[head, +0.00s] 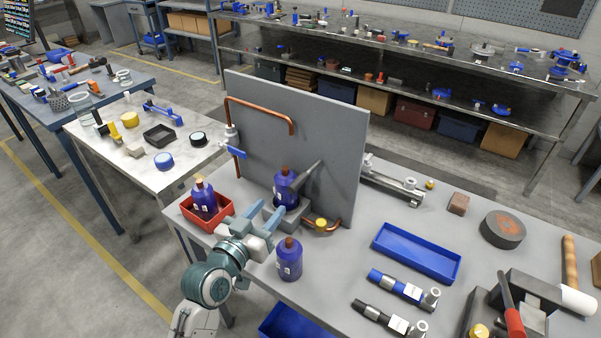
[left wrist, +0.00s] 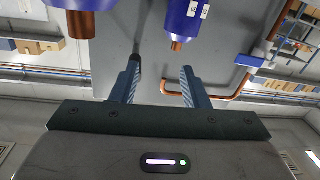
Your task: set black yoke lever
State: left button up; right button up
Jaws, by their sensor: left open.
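A dark tapered lever (head: 307,174) slants up to the right in front of the grey upright panel (head: 318,125), beside a blue bottle (head: 285,186) on a grey block. Its lower end is hidden by that bottle. In the left wrist view a dark rod (left wrist: 138,38), probably the same lever, shows beyond the left fingertip. My left gripper (head: 268,211) is open and empty, its teal fingers just short of the block. In the left wrist view, where things appear inverted, the open fingers (left wrist: 160,66) have a gap between them. My right gripper is not in view.
Another blue bottle (head: 289,259) stands close right of my left gripper. A third bottle (head: 204,199) is in a red tray (head: 187,213) to the left. Copper pipe (head: 262,106) and a blue valve handle (head: 233,150) are on the panel. A blue tray (head: 386,232) lies right.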

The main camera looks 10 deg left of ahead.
aim_at(304, 177)
pick_arm(q)
notch_tip(304, 177, up, 4)
jog(key=s+d+h, duration=0.2)
jog(key=s, duration=0.1)
jog(key=p+x, duration=0.1)
jog(key=x, duration=0.2)
jog(key=p+x, duration=0.1)
jog(key=x, duration=0.2)
jog(key=f+p+x, duration=0.1)
jog(key=x, duration=0.2)
jog(key=shift+w+a+r+p, duration=0.1)
jog(key=shift+w+p, duration=0.3)
jog(key=shift+w, duration=0.7)
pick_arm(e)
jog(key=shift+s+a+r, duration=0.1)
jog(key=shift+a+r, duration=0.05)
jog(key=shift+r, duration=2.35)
pick_arm(q)
grip_shut()
